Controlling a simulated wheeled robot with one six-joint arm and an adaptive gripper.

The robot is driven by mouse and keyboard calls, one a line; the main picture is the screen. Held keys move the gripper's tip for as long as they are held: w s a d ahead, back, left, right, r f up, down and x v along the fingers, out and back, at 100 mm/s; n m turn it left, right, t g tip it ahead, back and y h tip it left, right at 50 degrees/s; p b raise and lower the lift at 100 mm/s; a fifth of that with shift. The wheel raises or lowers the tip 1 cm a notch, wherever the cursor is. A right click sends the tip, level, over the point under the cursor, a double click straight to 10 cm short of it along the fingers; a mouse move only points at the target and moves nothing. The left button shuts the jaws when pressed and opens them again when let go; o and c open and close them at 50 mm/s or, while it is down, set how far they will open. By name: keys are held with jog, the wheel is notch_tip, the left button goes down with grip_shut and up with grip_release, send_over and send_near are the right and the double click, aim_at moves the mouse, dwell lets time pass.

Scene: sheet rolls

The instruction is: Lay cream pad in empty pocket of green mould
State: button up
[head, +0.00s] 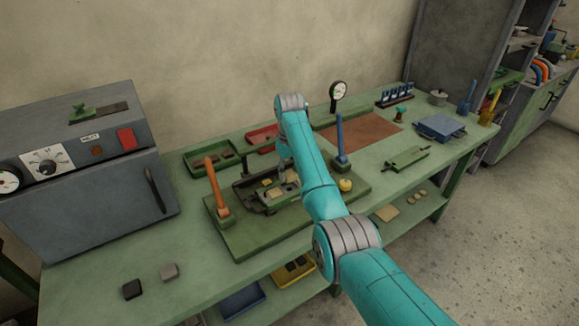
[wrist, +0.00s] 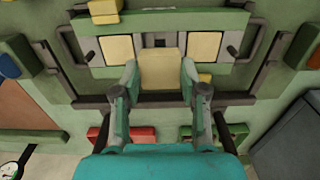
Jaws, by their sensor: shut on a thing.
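The green mould (wrist: 160,70) lies in a dark frame and shows across the upper part of the wrist view. One cream pad (wrist: 117,48) lies in its left pocket and another (wrist: 206,46) in its right pocket. The middle pocket (wrist: 160,40) looks dark and empty, and is partly hidden. My gripper (wrist: 160,78) is shut on a cream pad (wrist: 160,66), held between both fingers just short of the middle pocket in the picture. Its height above the mould is hard to judge. In the head view the mould (head: 292,188) is partly covered by my arm.
An orange upright handle (head: 216,188) and a blue one (head: 340,140) stand either side of the mould. A yellow knob (head: 345,185) is at right. Green (head: 212,158) and red (head: 262,137) trays lie behind. A grey oven (head: 85,170) stands at left.

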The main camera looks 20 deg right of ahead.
jog(key=shift+f, duration=2.1)
jog(key=o, duration=1.1)
jog(key=shift+c, duration=0.2)
jog(key=shift+r, duration=0.1)
notch_tip(320, 180, up, 12)
jog(key=shift+f, duration=0.15)
